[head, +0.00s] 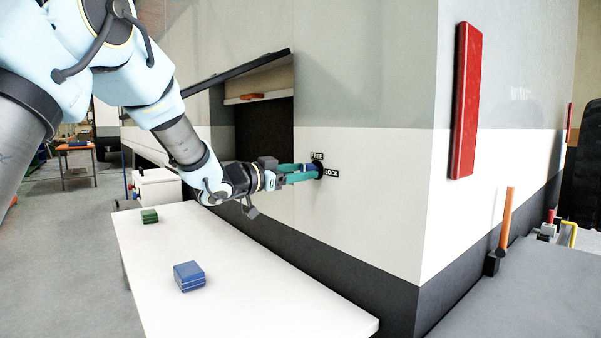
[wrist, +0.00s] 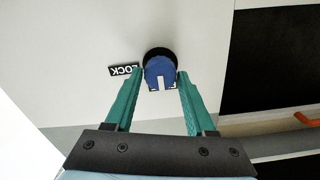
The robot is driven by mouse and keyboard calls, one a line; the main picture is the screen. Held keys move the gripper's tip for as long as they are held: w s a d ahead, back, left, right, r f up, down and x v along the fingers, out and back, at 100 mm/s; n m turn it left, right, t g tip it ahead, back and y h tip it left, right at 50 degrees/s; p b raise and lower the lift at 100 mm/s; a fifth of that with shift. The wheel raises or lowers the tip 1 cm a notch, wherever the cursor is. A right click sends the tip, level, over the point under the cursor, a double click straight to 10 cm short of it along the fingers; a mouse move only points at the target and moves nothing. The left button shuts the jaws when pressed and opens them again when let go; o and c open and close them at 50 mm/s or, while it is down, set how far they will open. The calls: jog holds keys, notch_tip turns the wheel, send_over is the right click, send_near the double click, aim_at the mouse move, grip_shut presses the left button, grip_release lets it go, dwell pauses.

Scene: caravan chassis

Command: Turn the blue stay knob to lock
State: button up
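The blue knob (wrist: 160,70) sits on a dark round base on the white caravan wall. It also shows, partly covered, in the head view (head: 317,169). In the wrist view its white mark points down to the FREE label, which the knob mostly hides. The LOCK label (wrist: 124,70) appears upside down left of the knob. In the head view FREE (head: 317,156) is above and LOCK (head: 331,174) to the lower right. My gripper (wrist: 160,76) has its green fingers apart, one on each side of the knob. I cannot tell whether they press on it.
A white table (head: 240,285) stands below my arm, with a blue box (head: 189,276) and a green box (head: 149,216) on it. An open hatch (head: 262,130) is left of the knob. A red panel (head: 465,100) is on the wall to the right.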

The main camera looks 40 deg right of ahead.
grip_shut()
jog(key=shift+f+b, duration=0.1)
jog(key=shift+b, duration=0.3)
jog(key=shift+s+f+m+b, duration=0.1)
jog(key=shift+f+m+b, duration=0.05)
jog(key=shift+m+b, duration=9.2)
jog(key=shift+n+b, duration=0.25)
jog(key=shift+b, duration=0.25)
